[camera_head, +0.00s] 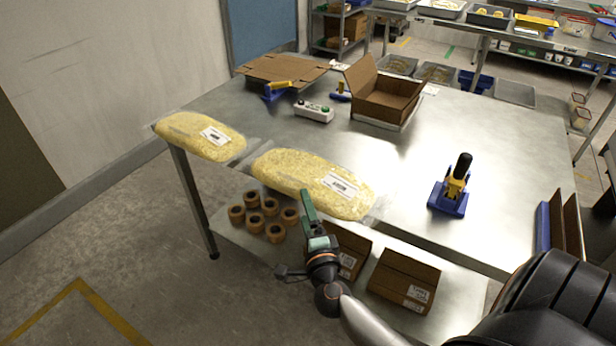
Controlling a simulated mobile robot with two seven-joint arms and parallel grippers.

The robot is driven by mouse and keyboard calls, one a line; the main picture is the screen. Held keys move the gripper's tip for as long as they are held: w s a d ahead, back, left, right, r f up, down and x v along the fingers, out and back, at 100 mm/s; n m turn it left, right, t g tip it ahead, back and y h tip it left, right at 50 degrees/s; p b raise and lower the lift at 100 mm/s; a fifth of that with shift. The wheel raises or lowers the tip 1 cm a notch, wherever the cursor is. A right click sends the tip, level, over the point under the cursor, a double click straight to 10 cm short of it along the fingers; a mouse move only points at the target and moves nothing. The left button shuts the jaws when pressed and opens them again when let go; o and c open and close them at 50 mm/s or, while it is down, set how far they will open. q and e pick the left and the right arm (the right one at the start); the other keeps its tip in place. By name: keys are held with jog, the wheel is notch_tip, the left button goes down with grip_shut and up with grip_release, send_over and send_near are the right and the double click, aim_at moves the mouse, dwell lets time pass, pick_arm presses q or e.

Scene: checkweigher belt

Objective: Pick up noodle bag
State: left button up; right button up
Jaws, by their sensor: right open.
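Two clear bags of yellow noodles with white labels lie on the steel table's near left edge. One noodle bag (290,170) lies nearer the middle, and its front side reaches the table edge. The other noodle bag (188,137) lies to its left. My right gripper (308,203) has green fingers and points up toward the front of the middle bag. It is open and empty, overlapping the bag's lower edge in the picture; I cannot tell whether it touches. My left gripper is out of view.
An open cardboard box (385,95), flat cardboard (280,69), a white control box (313,111) and a blue-and-yellow tool (452,188) stand on the table (415,150). Tape rolls (270,206) and brown cartons (404,280) sit on the shelf below. The table's middle is clear.

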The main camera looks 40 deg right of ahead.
aim_at(311, 176)
jog(key=x, duration=0.5)
jog(key=shift+d+r, duration=0.15)
jog(key=shift+d, duration=0.1)
grip_shut()
dwell(0.6)
jog(key=shift+r, duration=0.15)
